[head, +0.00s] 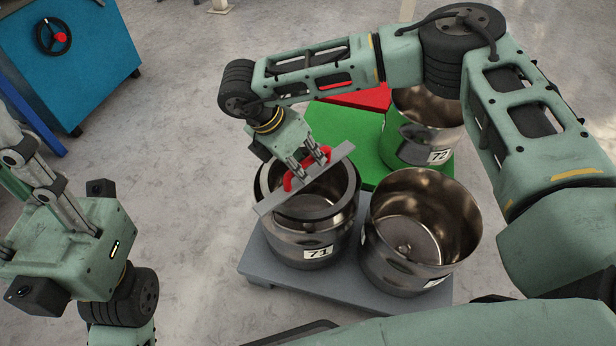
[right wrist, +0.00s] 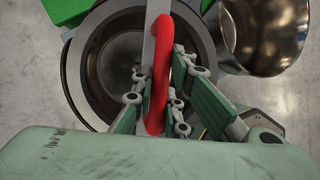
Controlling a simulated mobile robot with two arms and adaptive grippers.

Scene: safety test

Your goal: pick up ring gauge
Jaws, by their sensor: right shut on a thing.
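My right gripper (head: 308,163) is shut on the red handle from above. In the right wrist view the handle (right wrist: 161,60) runs between the finger pads, with the grey bar (right wrist: 148,50) beneath it. My left gripper (head: 30,165) is at the left edge, away from the pots, its fingers partly cut off.
A second open pot (head: 425,220) stands to the right on the same grey pallet (head: 262,258). A pot marked 72 (head: 420,145) stands behind on a green pallet (head: 345,130) with a red area beyond. A blue cabinet (head: 95,70) is at upper left.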

